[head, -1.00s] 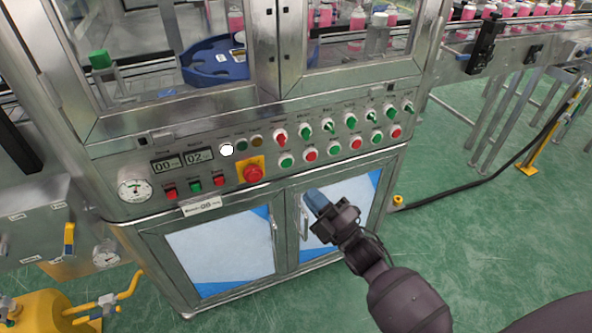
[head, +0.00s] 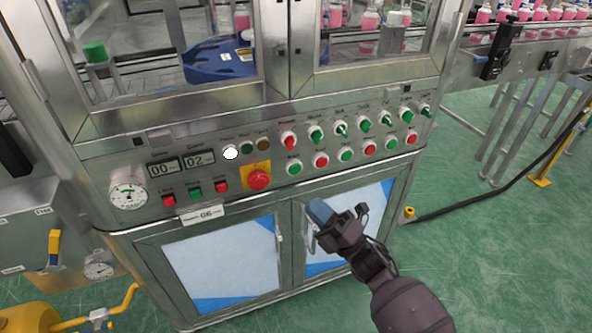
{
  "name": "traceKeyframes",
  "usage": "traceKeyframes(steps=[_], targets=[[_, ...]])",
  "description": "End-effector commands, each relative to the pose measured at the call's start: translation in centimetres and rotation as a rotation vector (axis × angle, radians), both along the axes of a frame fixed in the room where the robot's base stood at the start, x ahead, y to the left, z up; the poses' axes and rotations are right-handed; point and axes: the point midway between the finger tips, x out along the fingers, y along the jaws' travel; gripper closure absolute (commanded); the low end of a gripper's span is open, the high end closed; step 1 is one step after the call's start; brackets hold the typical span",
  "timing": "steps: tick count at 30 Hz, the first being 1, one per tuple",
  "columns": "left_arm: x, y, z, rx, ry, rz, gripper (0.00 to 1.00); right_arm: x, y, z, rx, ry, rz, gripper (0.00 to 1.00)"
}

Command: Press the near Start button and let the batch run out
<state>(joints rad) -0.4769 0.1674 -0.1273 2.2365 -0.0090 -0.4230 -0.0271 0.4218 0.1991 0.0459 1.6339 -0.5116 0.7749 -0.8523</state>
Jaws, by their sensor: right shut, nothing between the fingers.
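The control panel spans the front of the machine. On its left part, a green button (head: 195,193) sits between two red buttons (head: 168,200) (head: 221,185); their labels are too small to read. Several more green buttons (head: 294,168) and red buttons (head: 321,160) run in a row to the right, under the green and red knobs. I cannot read which green button is marked Start. My left gripper is not in view.
A red emergency-stop knob on a yellow plate (head: 259,178) sits among the buttons. Two counters (head: 199,158) read 00 and 02. A white lamp (head: 230,152) is lit. Pink bottles (head: 369,20) stand behind the glass. The green floor at right is open, crossed by a black hose.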

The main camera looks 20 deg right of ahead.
Motion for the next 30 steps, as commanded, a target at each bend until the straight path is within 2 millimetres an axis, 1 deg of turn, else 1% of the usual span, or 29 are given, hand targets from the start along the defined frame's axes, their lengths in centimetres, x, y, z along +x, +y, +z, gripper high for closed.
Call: traceKeyframes(steps=[8, 12, 18, 24, 30], targets=[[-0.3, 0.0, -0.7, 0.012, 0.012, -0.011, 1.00, 2.7, 0.1, -0.4, 0.000, 0.004, 0.000, 1.00], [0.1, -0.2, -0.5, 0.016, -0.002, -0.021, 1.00, 4.4, 0.1, -0.4, 0.000, 0.005, 0.000, 1.00], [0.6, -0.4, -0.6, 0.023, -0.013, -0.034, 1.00, 6.6, 0.3, -0.4, 0.000, 0.005, 0.000, 1.00], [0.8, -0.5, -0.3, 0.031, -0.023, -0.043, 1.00, 8.0, 0.3, -0.3, 0.000, 0.004, 0.000, 1.00], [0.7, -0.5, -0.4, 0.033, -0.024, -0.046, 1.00, 8.5, 0.3, -0.1, 0.000, 0.002, -0.001, 1.00]])
